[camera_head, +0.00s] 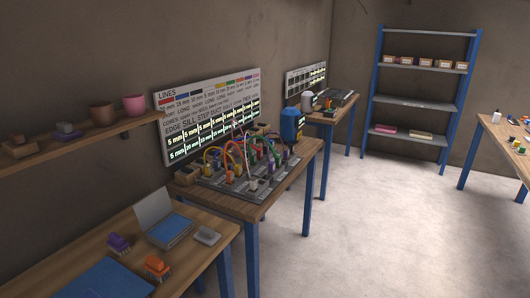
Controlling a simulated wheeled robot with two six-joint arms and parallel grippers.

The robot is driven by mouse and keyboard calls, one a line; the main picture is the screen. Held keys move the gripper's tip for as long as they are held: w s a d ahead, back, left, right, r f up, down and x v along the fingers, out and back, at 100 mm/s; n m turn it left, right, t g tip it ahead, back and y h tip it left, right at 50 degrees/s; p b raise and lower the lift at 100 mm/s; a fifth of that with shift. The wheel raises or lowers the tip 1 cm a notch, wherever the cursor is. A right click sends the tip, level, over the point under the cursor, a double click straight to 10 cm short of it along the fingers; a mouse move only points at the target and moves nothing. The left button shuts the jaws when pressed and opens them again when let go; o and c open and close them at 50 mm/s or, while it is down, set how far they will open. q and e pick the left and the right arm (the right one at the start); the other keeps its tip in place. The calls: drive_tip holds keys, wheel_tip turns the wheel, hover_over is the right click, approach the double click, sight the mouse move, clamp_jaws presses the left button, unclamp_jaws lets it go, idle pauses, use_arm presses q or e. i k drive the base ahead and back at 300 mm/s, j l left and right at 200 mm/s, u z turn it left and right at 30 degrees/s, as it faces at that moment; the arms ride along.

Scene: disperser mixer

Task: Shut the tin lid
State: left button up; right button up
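A small tin (171,231) with a blue inside sits on the wooden table at the lower left. Its pale grey lid (153,207) stands up, tilted back at the tin's rear edge, so the tin is open. Neither of my grippers shows in the head view.
Beside the tin on the same table (205,268) are a purple brush-like block (118,243), an orange one (157,266), a grey block (207,236) and a blue mat (105,281). A table with a cabled panel (240,178) stands behind. Floor (370,225) to the right is clear.

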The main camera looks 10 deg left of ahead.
sight(150, 210)
drive_tip(key=i+l+u, duration=0.3)
drive_tip(key=i, duration=0.15)
drive_tip(key=i+l+u, duration=0.3)
drive_tip(key=i, duration=0.1)
